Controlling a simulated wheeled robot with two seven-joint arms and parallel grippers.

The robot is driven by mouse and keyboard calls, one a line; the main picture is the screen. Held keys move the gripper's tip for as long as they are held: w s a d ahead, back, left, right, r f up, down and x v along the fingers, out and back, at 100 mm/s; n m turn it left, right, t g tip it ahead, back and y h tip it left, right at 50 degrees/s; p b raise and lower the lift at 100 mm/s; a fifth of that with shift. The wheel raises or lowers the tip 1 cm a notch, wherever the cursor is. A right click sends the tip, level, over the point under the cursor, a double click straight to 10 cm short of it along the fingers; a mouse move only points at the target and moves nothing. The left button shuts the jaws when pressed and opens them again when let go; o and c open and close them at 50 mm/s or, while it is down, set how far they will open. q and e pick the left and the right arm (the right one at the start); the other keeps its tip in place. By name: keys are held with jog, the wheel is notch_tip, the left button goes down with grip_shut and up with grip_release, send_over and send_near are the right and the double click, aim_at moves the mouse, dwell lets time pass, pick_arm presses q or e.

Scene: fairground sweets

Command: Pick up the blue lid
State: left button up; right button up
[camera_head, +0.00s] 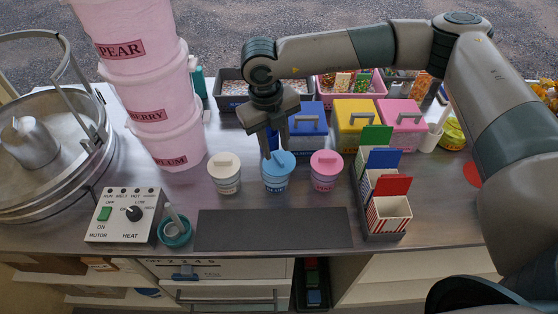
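The blue lid (278,167) sits on a small blue-and-white tub (276,185), between a cream-lidded tub and a pink-lidded tub. My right gripper (277,152) points down from above at the blue lid, with its fingertips at or just above the lid's top. Its two fingers look apart, with a gap between them. The fingers partly hide the lid's knob, and I cannot tell whether they touch it. My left gripper is out of view.
The cream-lidded tub (224,178) and pink-lidded tub (326,176) stand close on either side. Blue, yellow (355,118) and pink boxes stand behind. A rack with striped cartons (389,212) is at right. A dark mat (272,230) lies bare in front. Pink buckets (178,148) are stacked at left.

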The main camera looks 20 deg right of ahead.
aim_at(278, 158)
jog(key=shift+w+d+f+p, duration=0.2)
jog(key=shift+f+p, duration=0.35)
jog(key=shift+p, duration=0.15)
notch_tip(278, 158, down, 2)
jog(key=shift+w+d+f+p, duration=0.1)
jog(key=shift+d+p, duration=0.05)
jog(key=shift+p, duration=0.4)
jog(key=shift+f, duration=0.6)
grip_shut()
